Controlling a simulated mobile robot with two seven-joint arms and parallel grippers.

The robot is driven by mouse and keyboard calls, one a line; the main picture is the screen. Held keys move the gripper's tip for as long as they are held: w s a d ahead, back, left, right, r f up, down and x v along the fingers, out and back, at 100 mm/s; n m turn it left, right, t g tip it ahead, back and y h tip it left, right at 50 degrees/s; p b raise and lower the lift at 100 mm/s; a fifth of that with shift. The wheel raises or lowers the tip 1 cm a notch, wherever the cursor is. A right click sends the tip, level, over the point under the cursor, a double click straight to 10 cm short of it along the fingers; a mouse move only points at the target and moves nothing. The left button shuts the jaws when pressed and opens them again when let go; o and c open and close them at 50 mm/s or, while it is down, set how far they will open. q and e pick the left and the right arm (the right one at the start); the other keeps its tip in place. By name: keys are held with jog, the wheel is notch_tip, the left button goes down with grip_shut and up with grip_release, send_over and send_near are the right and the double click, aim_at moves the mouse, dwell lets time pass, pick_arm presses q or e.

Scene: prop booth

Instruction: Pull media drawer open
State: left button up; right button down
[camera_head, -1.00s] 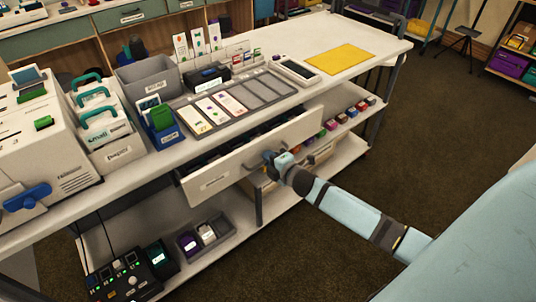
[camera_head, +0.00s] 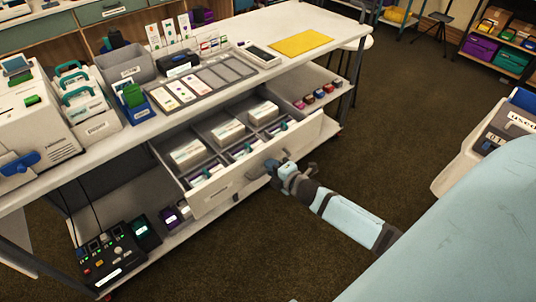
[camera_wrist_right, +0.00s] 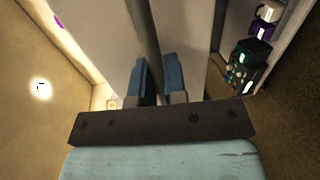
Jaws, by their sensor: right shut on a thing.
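The media drawer (camera_head: 252,160) under the white tabletop is pulled well out toward me. Its compartments show stacks of white cards or boxes and teal and purple items. My right gripper (camera_head: 275,168) is at the middle of the drawer's front, shut on the drawer handle (camera_wrist_right: 147,40). My left gripper is not in view.
The white workbench (camera_head: 340,32) carries a grey card tray (camera_head: 215,77), a yellow sheet (camera_head: 301,43) and a white machine (camera_head: 40,120). A lower shelf holds a black control box (camera_head: 108,262). A labelled bin (camera_head: 500,130) stands at the right. The floor before the drawer is clear.

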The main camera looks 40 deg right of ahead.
jog(key=shift+s, duration=0.7)
jog(key=c, duration=1.2)
grip_release()
jog(key=v, duration=1.3)
jog(key=shift+s, duration=0.4)
